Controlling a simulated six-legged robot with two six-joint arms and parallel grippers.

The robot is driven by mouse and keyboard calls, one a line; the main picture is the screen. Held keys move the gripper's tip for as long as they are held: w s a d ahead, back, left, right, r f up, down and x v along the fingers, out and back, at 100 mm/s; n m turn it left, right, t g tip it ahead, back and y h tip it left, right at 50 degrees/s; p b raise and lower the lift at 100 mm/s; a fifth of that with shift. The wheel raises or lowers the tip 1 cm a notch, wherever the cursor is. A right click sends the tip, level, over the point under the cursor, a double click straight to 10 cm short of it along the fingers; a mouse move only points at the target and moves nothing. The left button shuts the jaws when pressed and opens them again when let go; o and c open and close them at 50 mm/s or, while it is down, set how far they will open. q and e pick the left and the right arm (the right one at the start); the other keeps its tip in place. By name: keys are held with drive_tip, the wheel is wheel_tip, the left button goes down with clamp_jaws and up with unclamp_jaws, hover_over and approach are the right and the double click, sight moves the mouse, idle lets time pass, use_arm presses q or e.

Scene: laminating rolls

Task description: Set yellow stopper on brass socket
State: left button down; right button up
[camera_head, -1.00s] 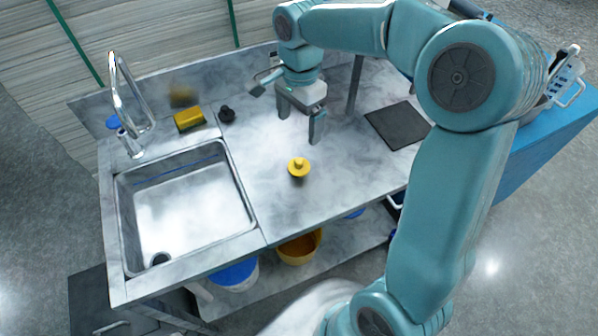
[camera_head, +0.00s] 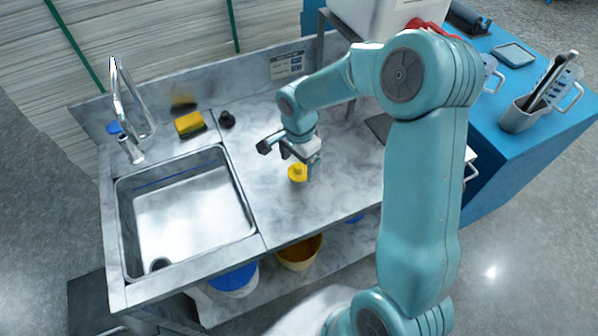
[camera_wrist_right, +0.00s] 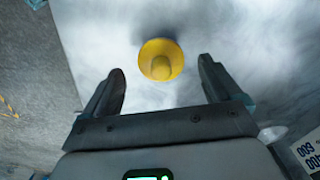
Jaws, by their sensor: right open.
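The yellow stopper (camera_head: 297,174) stands on the grey metal counter to the right of the sink. It has a round flange and a knob on top. My right gripper (camera_head: 301,163) is open just above and behind it, partly covering it in the head view. In the right wrist view the stopper (camera_wrist_right: 161,60) lies ahead between the two open fingertips (camera_wrist_right: 161,72), with none of the fingers touching it. I cannot make out a brass socket in either view. My left gripper is not in view.
A sink (camera_head: 188,205) with a dark drain (camera_head: 159,264) and a tap (camera_head: 125,110) are at left. A yellow sponge (camera_head: 190,124) and a small black knob (camera_head: 227,119) sit behind. A blue bench (camera_head: 500,85) with a cutlery holder (camera_head: 520,116) stands at right.

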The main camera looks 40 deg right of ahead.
wheel_tip(320, 180, down, 2)
drive_tip(key=shift+f, duration=0.2)
drive_tip(key=shift+r, duration=0.1)
drive_tip(key=shift+c, duration=0.3)
drive_tip(key=c, duration=1.2)
